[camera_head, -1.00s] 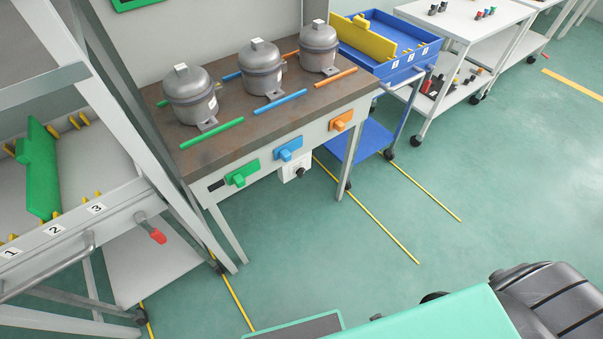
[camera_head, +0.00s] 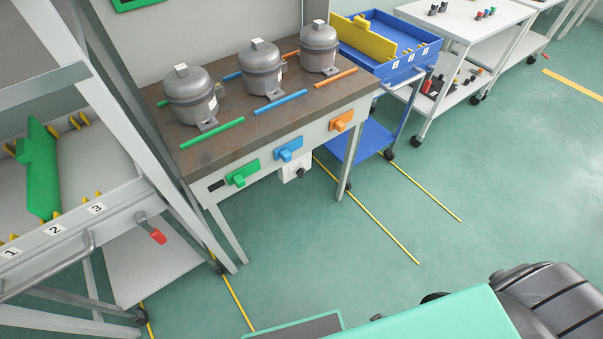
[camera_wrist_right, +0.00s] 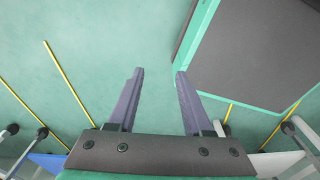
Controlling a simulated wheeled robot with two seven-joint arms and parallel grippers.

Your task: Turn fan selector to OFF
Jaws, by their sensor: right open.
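A small white box with a round black knob (camera_head: 299,172) hangs under the front edge of the workbench in the head view. It looks like a rotary selector, but its markings are too small to read. Green (camera_head: 242,174), blue (camera_head: 289,149) and orange (camera_head: 342,121) handles sit on the bench's front panel above it. Which one is the fan selector cannot be read from labels. My right gripper (camera_wrist_right: 160,72) is open and empty in the right wrist view, above bare floor and away from the bench. My left gripper is not in view.
Three grey compressors stand on the brown-topped workbench (camera_head: 225,143). A grey rack (camera_head: 75,236) with a green plate is at left. A blue cart (camera_head: 392,69) and a white cart (camera_head: 474,36) stand at right. Green floor in front of the bench is clear.

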